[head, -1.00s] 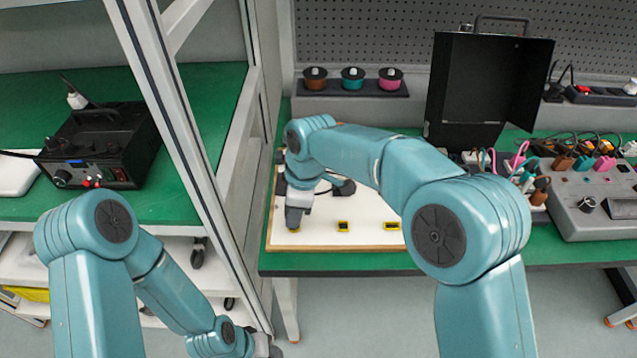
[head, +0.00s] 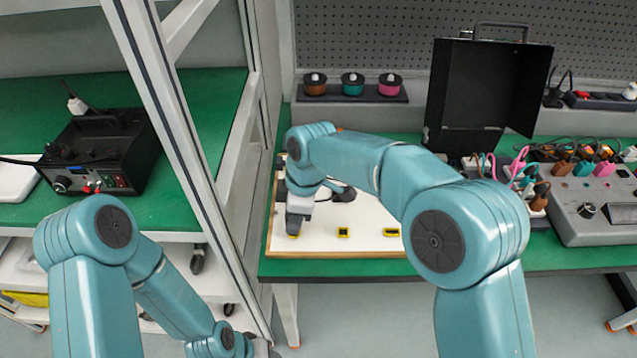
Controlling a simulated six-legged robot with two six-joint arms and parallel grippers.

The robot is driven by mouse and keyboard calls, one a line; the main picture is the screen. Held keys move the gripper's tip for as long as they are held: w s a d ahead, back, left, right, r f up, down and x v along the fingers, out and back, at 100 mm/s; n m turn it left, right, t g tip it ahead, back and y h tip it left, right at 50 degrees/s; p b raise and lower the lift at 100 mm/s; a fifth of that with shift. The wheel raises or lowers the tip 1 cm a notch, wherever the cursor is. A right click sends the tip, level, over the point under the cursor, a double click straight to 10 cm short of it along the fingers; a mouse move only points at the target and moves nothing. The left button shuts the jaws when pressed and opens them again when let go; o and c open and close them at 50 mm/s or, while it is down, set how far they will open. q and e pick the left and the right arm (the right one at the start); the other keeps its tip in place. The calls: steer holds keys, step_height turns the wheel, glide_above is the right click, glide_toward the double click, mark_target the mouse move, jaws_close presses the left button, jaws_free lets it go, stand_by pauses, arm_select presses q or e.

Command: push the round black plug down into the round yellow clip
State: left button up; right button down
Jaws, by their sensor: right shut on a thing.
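My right gripper (head: 295,228) points down at the left end of the white board, right over a small yellow clip (head: 293,236) whose edge just shows below the fingers. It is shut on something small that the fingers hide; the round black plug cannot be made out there. Two more yellow clips with dark middles, a middle one (head: 343,232) and a right one (head: 391,232), sit along the front of the board. Their exact shapes are too small to tell. My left gripper (head: 264,349) is low at the bottom edge, away from the board, its jaws unclear.
The wood-edged white board (head: 320,246) lies on the green bench. A black cabled part (head: 343,193) lies on it behind my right arm. An open black case (head: 475,95) and a grey console (head: 600,215) stand to the right. A white frame post (head: 180,130) rises at left.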

steer(key=shift+f, duration=0.65)
stand_by(0.9)
steer(key=c, duration=0.7)
jaws_free()
steer(key=d+r, duration=0.1)
steer(key=r, duration=0.4)
steer(key=d+r+p, duration=0.1)
steer(key=r, duration=0.4)
steer(key=d+r, duration=0.1)
steer(key=r, duration=0.5)
steer(key=shift+d+p, duration=0.15)
steer(key=shift+p, duration=0.15)
steer(key=shift+s, duration=0.1)
